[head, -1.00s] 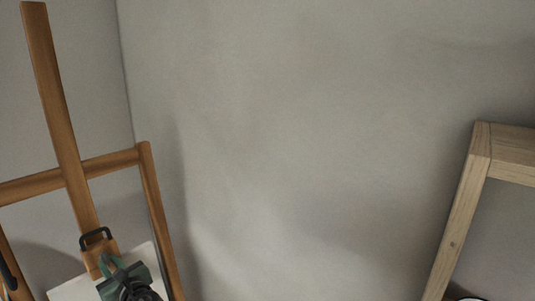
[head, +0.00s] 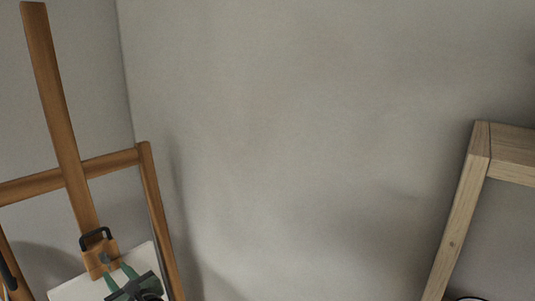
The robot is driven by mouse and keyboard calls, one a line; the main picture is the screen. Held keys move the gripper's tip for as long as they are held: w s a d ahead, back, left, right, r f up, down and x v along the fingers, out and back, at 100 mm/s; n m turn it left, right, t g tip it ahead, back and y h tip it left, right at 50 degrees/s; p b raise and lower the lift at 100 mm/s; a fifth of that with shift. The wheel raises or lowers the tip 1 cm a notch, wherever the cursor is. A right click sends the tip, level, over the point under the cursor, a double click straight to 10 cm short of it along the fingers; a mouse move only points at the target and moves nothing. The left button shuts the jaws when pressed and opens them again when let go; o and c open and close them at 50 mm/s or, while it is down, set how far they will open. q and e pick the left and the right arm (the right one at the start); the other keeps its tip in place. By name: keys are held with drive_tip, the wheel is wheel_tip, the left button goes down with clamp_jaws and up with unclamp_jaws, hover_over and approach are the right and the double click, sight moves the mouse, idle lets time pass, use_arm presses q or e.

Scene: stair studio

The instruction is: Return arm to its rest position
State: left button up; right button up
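My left gripper (head: 116,273) shows at the bottom left, with two green fingers spread apart and no object visible between them. It is in front of a white canvas (head: 75,290) on the wooden easel (head: 52,95). I cannot tell the exact gap between fingertips and block. Most of the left arm is cut off by the lower edge. My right gripper is not in view.
A pale wooden frame (head: 462,220) stands at the right, with a dark curved thing (head: 468,298) partly visible at its foot. A bare grey wall (head: 300,130) fills the middle. A black handle (head: 96,236) sits on the easel's clamp block.

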use_arm(q)
drive_tip(key=shift+s+d, duration=0.15)
drive_tip(key=shift+d, duration=0.05)
wheel_tip(320, 180, down, 26)
drive_tip(key=s+d+n+g+h+b, duration=0.2)
drive_tip(key=h+b, duration=0.2)
drive_tip(key=h, duration=0.1)
drive_tip(key=s+d+f+n+g+h+b, duration=0.1)
drive_tip(key=s+f+n+g+h+b, duration=0.15)
drive_tip(key=s+f, duration=0.65)
drive_tip(key=s+d+f+n+g+h+b, duration=0.1)
drive_tip(key=s+d+f+n, duration=0.15)
drive_tip(key=f, duration=1.15)
drive_tip(key=s+d+f+n+g+h+b, duration=0.1)
drive_tip(key=s+d+f+n+b, duration=0.1)
drive_tip(key=s+f+n, duration=0.3)
drive_tip(key=s+d+f+n+g+h+b, duration=0.2)
drive_tip(key=s+f+n, duration=0.3)
drive_tip(key=s+f, duration=0.7)
drive_tip(key=s+d+f+n+g+h+b, duration=0.1)
drive_tip(key=s+d+f+n+b, duration=0.2)
drive_tip(key=s, duration=1.7)
wheel_tip(320, 180, down, 7)
drive_tip(key=n, duration=0.3)
drive_tip(key=shift+s+r, duration=0.2)
drive_tip(key=shift+s, duration=0.15)
